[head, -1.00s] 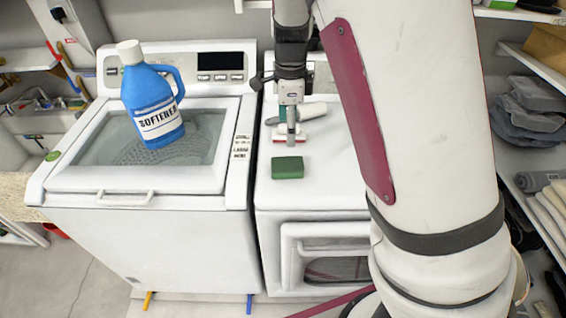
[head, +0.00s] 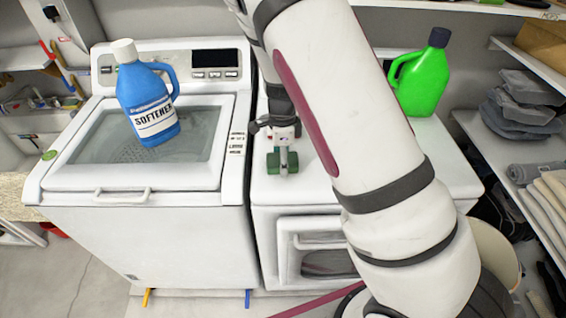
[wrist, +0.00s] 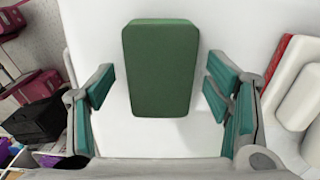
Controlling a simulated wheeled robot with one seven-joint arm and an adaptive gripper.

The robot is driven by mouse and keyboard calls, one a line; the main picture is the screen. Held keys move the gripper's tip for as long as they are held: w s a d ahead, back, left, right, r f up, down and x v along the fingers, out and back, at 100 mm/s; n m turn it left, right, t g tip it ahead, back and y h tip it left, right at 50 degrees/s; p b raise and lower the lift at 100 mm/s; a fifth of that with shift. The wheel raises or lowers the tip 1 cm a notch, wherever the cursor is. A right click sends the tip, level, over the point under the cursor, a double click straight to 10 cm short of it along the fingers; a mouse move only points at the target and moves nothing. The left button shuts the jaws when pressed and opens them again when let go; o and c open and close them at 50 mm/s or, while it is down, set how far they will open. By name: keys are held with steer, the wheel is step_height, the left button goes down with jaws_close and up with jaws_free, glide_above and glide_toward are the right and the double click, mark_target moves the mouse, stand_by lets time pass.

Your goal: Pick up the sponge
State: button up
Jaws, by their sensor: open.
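The green sponge (wrist: 160,68) lies flat on the white top of the right-hand machine. In the head view the sponge (head: 274,163) is partly hidden behind my gripper. My gripper (head: 284,163) is just above or around it, pointing down. In the wrist view my gripper (wrist: 160,90) is open, with one teal-padded finger on each side of the sponge. A gap shows between each finger and the sponge, so neither appears to touch it.
A blue softener bottle (head: 148,95) stands on the left washer's lid (head: 80,178). A green bottle (head: 421,75) stands at the back right of the machine top (head: 440,165). A red-and-white object (wrist: 296,80) lies right of my gripper in the wrist view. Shelves (head: 500,165) flank the right side.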

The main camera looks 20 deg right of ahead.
steer(key=shift+f, duration=0.35)
steer(key=c, duration=0.8)
steer(key=shift+r, duration=0.1)
steer(key=shift+r, duration=0.45)
steer(key=r, duration=0.1)
steer(key=s+r, duration=0.1)
steer(key=shift+a+r+b, duration=0.15)
steer(key=shift+r+b, duration=0.15)
steer(key=shift+b, duration=0.05)
steer(key=s+a+r+p, duration=0.1)
steer(key=s+a, duration=0.1)
steer(key=s, duration=1.2)
steer(key=shift+s+a+r, duration=0.2)
steer(key=shift+s+a, duration=0.15)
steer(key=shift+a, duration=0.05)
steer(key=shift+c, duration=0.5)
